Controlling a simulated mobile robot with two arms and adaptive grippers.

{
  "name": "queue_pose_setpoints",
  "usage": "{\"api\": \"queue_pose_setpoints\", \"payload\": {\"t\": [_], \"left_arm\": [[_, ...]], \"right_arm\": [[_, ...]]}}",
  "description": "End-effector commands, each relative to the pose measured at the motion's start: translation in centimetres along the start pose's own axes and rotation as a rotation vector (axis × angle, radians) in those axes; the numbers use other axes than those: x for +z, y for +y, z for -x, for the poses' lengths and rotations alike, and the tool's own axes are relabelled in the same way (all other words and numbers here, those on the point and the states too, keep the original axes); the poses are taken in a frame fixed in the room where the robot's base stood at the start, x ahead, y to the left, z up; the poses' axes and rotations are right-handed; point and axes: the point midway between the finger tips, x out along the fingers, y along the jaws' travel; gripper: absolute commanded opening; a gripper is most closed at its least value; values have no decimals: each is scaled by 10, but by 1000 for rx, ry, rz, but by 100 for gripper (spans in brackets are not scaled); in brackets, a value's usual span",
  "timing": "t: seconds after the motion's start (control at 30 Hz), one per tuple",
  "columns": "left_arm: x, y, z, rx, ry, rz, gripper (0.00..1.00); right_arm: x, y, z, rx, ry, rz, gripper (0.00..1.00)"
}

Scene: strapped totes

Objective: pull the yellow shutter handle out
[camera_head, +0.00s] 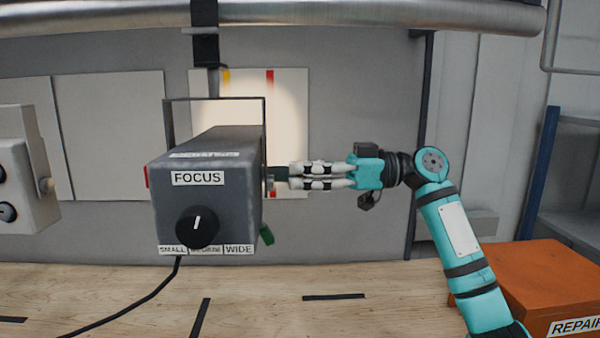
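A dark grey lamp box (190,215) labelled FOCUS hangs in the middle of the view, with a black knob (197,227) on its front. My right gripper (273,178) is at the box's right side, its two pale fingers side by side and close together, pointing left at the box. A small dark green piece (280,173) shows by the fingertips; I cannot tell whether it is held. A green handle (266,235) sticks out lower on the box's right side. I see no yellow handle on the box. My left gripper is not in view.
A lit white board (290,110) behind the box carries a yellow mark (226,75) and a red mark (270,80). A cable runs from the box to the wooden table (250,310). An orange box (550,280) stands at right, a grey unit (28,170) at left.

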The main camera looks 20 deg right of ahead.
Motion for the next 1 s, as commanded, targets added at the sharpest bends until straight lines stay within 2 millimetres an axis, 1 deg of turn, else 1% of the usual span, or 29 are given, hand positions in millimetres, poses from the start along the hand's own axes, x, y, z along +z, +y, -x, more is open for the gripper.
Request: {"api": "queue_pose_setpoints", "payload": {"t": [0.03, 0.1, 0.37, 0.47, 0.57, 0.8, 0.9, 1.0], "left_arm": [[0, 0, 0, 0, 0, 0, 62], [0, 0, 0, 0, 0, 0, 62], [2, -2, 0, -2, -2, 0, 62], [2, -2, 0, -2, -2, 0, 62], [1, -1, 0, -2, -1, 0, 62], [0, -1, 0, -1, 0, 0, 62], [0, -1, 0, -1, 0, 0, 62], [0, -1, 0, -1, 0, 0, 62]], "right_arm": [[0, 0, 0, 0, 0, 0, 43], [0, 0, 0, 0, 0, 0, 50], [0, 0, 0, -1, 0, 0, 50], [0, 0, 8, 1, 1, 0, 50], [0, 0, 22, 2, 0, 0, 50], [0, 1, 75, 3, 1, -1, 50], [0, 1, 94, 3, 1, -1, 50], [0, 1, 108, 2, 0, -1, 50]]}}
